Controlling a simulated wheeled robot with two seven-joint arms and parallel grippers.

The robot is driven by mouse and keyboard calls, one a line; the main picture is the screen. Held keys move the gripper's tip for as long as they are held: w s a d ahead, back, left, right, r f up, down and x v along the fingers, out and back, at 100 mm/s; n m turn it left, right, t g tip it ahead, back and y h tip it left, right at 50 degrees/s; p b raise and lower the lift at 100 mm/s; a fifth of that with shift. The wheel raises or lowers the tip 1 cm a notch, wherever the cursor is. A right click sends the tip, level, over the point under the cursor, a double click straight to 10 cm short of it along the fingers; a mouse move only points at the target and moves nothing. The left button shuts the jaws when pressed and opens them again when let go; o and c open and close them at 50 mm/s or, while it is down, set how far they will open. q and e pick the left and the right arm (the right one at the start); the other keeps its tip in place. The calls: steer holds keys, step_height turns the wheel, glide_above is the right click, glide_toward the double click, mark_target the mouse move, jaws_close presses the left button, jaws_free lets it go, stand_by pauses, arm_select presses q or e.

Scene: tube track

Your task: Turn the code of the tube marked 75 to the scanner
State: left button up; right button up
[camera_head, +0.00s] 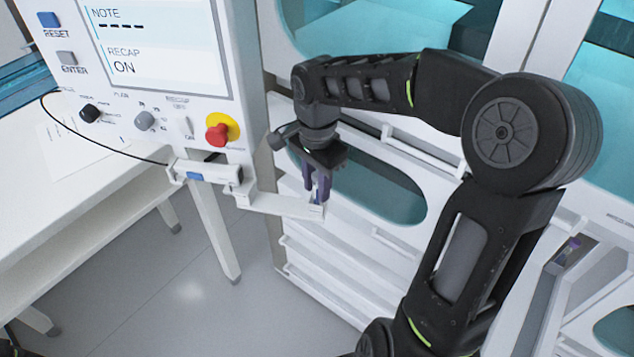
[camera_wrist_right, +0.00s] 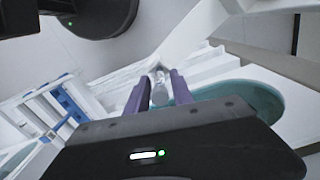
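My right gripper (camera_head: 318,194) points down over the end of a white track arm (camera_head: 278,204) below the control panel. In the right wrist view its two purple fingers (camera_wrist_right: 160,88) stand apart, on either side of a clear, pale tube top (camera_wrist_right: 160,92). I cannot tell whether they press on it. The tube's number and code cannot be read. A small white unit with a blue mark (camera_head: 193,176), possibly the scanner, sits at the panel's lower edge. My left gripper is not in view.
The panel has a screen (camera_head: 150,45), a red knob on yellow (camera_head: 217,130) and several buttons. A white table (camera_head: 85,165) stands at left. White cabinets with teal windows (camera_head: 375,185) stand close behind my right gripper.

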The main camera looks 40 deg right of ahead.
jaws_close()
stand_by(0.5)
steer(key=shift+r, duration=0.25)
stand_by(0.4)
